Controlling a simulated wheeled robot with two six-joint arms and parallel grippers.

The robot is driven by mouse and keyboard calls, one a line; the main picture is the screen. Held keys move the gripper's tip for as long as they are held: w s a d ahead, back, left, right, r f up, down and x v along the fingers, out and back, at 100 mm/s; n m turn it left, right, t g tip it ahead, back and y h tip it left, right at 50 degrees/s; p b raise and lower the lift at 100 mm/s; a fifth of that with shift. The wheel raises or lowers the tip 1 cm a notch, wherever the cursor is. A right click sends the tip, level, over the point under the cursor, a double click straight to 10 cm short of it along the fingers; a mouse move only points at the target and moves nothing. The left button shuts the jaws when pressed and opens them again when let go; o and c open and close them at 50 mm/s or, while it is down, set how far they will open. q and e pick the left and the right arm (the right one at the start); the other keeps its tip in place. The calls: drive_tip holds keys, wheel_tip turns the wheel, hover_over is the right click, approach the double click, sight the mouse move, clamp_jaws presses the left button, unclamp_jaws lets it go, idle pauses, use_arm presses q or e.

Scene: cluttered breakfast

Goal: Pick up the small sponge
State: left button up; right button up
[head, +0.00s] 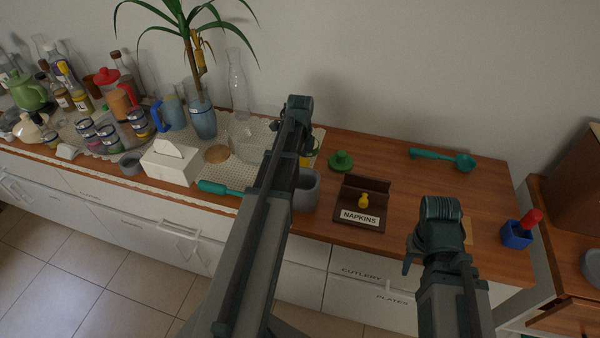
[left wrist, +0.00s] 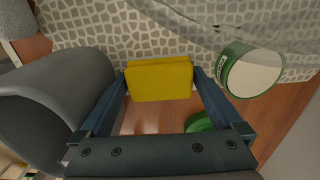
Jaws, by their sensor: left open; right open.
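The small sponge, a yellow block (left wrist: 160,82), shows in the left wrist view between the two fingertips of my left gripper (left wrist: 160,76). The fingers are open, one on each side of it, with the fingertips close to its sides. I cannot tell whether they touch it. In the head view my left arm hides most of that spot, so I cannot make out the sponge there. My right gripper (head: 411,262) is at the front right of the counter, mostly hidden by its own wrist, away from the sponge.
A grey container (left wrist: 65,100) stands just left of my left gripper; a green-rimmed can (left wrist: 252,72) is to its right. A napkin holder (head: 360,217), a green lidlike piece (head: 341,161) and a teal ladle (head: 440,159) lie right. The back right counter is mostly clear.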

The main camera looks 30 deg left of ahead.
sight(300, 164)
use_arm(q)
drive_tip(key=shift+r, duration=0.1)
drive_tip(key=c, duration=1)
drive_tip(key=shift+o, duration=0.2)
drive_tip(key=shift+r, duration=0.2)
wheel_tip(300, 164, up, 18)
drive_tip(key=p, duration=1.8)
drive_tip(key=shift+f, duration=0.15)
